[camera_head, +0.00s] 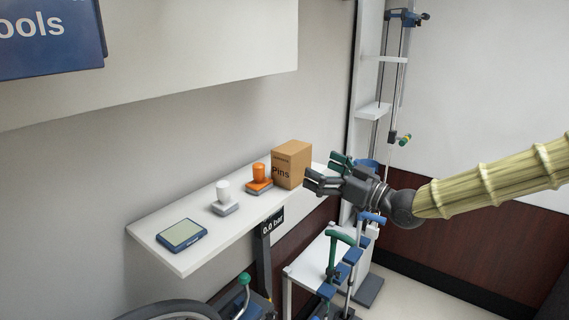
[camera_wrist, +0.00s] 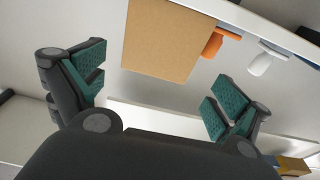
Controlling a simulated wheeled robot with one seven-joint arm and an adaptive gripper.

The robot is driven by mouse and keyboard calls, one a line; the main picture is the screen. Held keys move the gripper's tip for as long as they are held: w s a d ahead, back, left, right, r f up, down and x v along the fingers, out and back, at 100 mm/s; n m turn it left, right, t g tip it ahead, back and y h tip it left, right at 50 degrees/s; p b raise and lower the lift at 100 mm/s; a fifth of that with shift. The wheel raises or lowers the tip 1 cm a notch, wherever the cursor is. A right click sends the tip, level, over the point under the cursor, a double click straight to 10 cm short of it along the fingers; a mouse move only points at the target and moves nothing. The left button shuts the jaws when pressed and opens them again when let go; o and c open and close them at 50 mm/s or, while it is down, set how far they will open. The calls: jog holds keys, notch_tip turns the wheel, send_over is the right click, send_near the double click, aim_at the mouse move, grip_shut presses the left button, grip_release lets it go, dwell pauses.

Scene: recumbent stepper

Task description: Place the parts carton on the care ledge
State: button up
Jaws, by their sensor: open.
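The parts carton (camera_head: 291,165) is a brown cardboard box marked "Pins". It stands upright on the white wall ledge (camera_head: 158,250), near the ledge's right end. My gripper (camera_head: 325,172) is open, just right of the carton in the head view. In the wrist view the carton (camera_wrist: 160,40) shows as a plain brown face beyond the two green-padded fingers (camera_wrist: 160,92). The fingers are spread wide and nothing is between them. The carton looks apart from the fingers, though the head view leaves the exact gap unclear.
The stepper (camera_head: 335,255) with green and blue handles stands below. A cabinet (camera_head: 200,50) overhangs the ledge.

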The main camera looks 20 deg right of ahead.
aim_at(302, 159)
jog(key=shift+p+x, duration=0.45)
jog(key=shift+x, duration=1.55)
jog(key=shift+p+x, duration=0.65)
jog(key=shift+x, duration=0.1)
jog(key=shift+p+x, duration=0.95)
jog(key=shift+x, duration=0.95)
jog(key=shift+w+d+f, duration=0.1)
jog(key=shift+d+f, duration=0.05)
jog(key=shift+f, duration=0.05)
jog(key=c, duration=1)
jog(key=shift+o, duration=0.2)
jog(key=shift+r, duration=0.1)
